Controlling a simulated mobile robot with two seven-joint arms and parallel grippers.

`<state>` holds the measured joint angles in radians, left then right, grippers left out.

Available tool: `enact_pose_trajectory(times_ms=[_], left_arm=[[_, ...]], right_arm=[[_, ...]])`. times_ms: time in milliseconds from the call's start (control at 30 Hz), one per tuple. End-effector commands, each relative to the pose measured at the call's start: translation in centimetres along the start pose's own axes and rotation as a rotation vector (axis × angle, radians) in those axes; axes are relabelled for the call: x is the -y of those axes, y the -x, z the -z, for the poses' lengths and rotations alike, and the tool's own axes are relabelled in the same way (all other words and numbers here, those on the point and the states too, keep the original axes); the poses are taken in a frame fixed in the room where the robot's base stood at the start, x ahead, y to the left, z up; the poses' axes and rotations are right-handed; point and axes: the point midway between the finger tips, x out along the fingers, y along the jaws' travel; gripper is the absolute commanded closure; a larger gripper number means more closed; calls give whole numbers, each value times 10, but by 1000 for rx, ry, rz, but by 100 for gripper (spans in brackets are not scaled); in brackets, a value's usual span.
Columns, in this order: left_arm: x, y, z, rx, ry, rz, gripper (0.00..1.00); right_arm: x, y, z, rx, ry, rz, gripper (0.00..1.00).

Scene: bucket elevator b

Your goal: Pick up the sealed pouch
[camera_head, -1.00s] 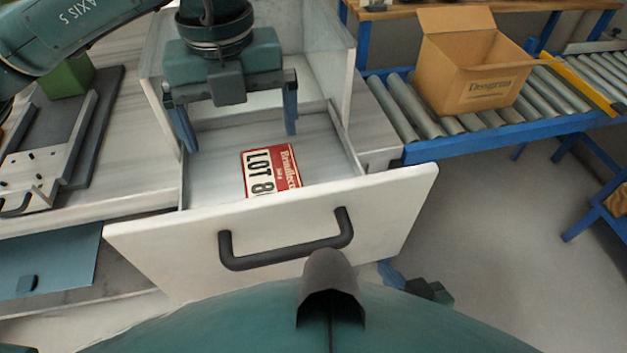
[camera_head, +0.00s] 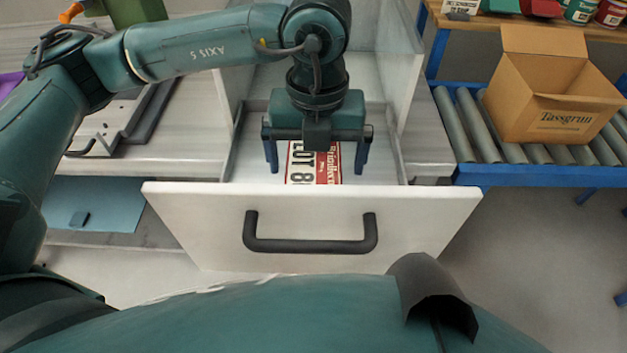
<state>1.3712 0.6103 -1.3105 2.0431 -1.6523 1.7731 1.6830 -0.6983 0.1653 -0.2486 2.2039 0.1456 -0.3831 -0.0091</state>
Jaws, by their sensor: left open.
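The sealed pouch (camera_head: 313,176), a flat red and white packet with "LOT 8" lettering, lies in the open white drawer (camera_head: 300,222). My left gripper (camera_head: 316,170) points down into the drawer. Its two blue fingers are spread wide, one to the left and one to the right of the pouch, with gaps on both sides. The gripper body hides the pouch's far part, and I cannot tell how high the fingertips are above the drawer floor. My right gripper is not in view.
The drawer's side walls and its front panel with a dark handle (camera_head: 310,246) surround the gripper closely. An open cardboard box (camera_head: 556,98) stands on the roller conveyor (camera_head: 475,128) at right. Jars and boxes stand on a wooden shelf (camera_head: 480,22) behind.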

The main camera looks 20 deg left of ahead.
Motion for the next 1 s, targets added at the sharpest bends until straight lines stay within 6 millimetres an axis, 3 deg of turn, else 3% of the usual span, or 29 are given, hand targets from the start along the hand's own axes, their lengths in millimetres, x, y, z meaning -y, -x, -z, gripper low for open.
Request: enact_pose_trajectory(times_ms=[300,567,1000], left_arm=[[-5,-43,-2,-1,0,-1,0],[-5,-46,-2,1,0,0,0],[-5,-46,-2,1,0,0,34]], right_arm=[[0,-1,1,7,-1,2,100],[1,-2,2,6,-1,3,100],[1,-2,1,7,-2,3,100]])
